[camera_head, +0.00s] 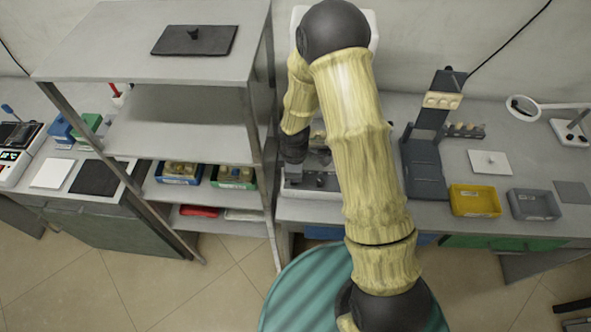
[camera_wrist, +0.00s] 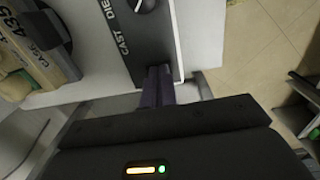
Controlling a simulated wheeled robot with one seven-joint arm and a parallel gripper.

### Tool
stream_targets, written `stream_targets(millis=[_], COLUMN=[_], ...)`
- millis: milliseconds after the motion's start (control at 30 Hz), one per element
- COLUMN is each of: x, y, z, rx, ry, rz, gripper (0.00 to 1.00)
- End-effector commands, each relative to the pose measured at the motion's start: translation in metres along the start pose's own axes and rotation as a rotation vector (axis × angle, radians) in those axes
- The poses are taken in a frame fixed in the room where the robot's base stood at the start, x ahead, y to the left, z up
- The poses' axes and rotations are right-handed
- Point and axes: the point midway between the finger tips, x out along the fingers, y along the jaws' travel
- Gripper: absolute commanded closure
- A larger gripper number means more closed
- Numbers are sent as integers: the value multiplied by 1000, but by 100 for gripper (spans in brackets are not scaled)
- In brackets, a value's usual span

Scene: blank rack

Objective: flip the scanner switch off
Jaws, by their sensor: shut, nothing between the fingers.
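My gripper (camera_wrist: 158,85) is shut and empty, with its two dark fingers side by side. In the wrist view the fingertips are over the edge of a dark panel (camera_wrist: 165,38) with white lettering that reads "CAST DIE", partly cut off. A round dark knob or switch (camera_wrist: 142,4) is at the top edge of that view, beyond the fingertips, and partly cut off. Its setting is hard to tell. In the head view my gripper (camera_head: 294,156) points down over a light grey unit (camera_head: 312,191) beside the rack. No scanner is clearly identifiable; contact with the panel cannot be told.
A grey rack (camera_head: 190,125) stands close on the left, its post near my gripper. In the wrist view a tan labelled box (camera_wrist: 35,45) lies left of the panel. On the right bench are a dark stand (camera_head: 425,165), a yellow bin (camera_head: 475,201) and a grey bin (camera_head: 534,205).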

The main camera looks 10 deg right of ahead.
Motion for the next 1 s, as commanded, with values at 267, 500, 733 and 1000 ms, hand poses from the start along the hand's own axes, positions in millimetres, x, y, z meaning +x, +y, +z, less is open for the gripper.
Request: stream_targets(millis=[267,500,733,1000], x=[-46,-88,-126,-137], y=[10,12,14,12], z=[2,3,2,1], rx=[10,11,10,5], ry=[15,15,15,13], rz=[30,34,35,31], gripper=[100,100,100,100])
